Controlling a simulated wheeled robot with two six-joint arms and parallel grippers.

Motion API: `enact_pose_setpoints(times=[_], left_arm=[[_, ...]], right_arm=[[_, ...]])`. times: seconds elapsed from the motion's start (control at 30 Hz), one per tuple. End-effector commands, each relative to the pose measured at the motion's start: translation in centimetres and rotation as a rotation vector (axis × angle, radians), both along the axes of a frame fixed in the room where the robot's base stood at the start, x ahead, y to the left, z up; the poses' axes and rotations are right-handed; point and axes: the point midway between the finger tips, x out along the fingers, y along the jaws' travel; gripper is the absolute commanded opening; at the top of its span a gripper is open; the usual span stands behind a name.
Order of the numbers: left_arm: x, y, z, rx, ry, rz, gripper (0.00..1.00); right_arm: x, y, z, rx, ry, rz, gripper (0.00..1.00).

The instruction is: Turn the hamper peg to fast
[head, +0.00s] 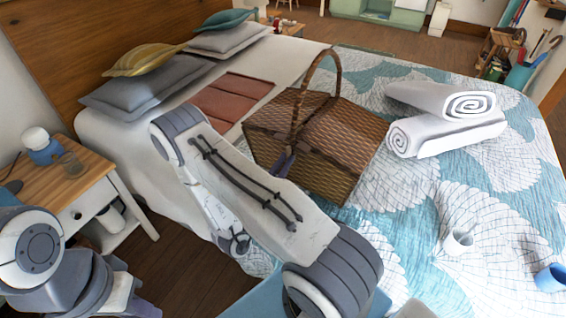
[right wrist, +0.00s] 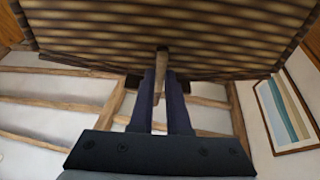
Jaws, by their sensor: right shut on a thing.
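The wicker hamper (head: 335,150) stands on the bed with its arched handle up and its lids down. Its woven side fills the top of the right wrist view (right wrist: 90,45). The hamper peg (right wrist: 162,62) is a small wooden piece at the hamper's edge. My right gripper (right wrist: 162,85) is shut on the peg, with a dark finger on either side. In the head view, the right gripper (head: 285,163) is at the hamper's near side and the peg is hidden there. My left gripper (head: 143,308) is low at the left, partly cut off, its jaws unclear.
Rolled white towels (head: 445,115) lie right of the hamper. A nightstand (head: 95,185) with a blue-and-white item and a glass stands at left. Pillows (head: 150,85) line the headboard.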

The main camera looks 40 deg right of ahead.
Motion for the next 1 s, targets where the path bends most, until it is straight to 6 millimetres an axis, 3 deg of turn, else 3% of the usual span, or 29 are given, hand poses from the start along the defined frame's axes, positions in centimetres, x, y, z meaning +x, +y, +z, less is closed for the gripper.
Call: enact_pose_setpoints(times=[0.4, 0.43, 0.5, 0.83, 1.0], left_arm=[[0.0, 0.0, 0.0, 0.0, 0.0, 0.0, 0.19], [0.0, 0.0, 0.0, 0.0, 0.0, 0.0, 0.19], [0.0, 0.0, 0.0, 0.0, 0.0, 0.0, 0.19], [0.0, 0.0, 0.0, 0.0, 0.0, 0.0, 0.19], [0.0, 0.0, -0.4, 0.0, 0.0, 0.0, 0.19]], right_arm=[[-0.1, -0.1, -0.3, 0.003, 0.013, -0.003, 0.0], [-0.1, -0.1, -0.3, 0.003, 0.013, -0.003, 0.18], [-0.1, -0.1, -0.3, 0.002, 0.013, -0.003, 0.45], [0.0, 0.1, -0.1, -0.001, 0.01, -0.001, 0.45], [-0.3, 1.5, -0.8, 0.0, 0.011, 0.004, 0.45]])
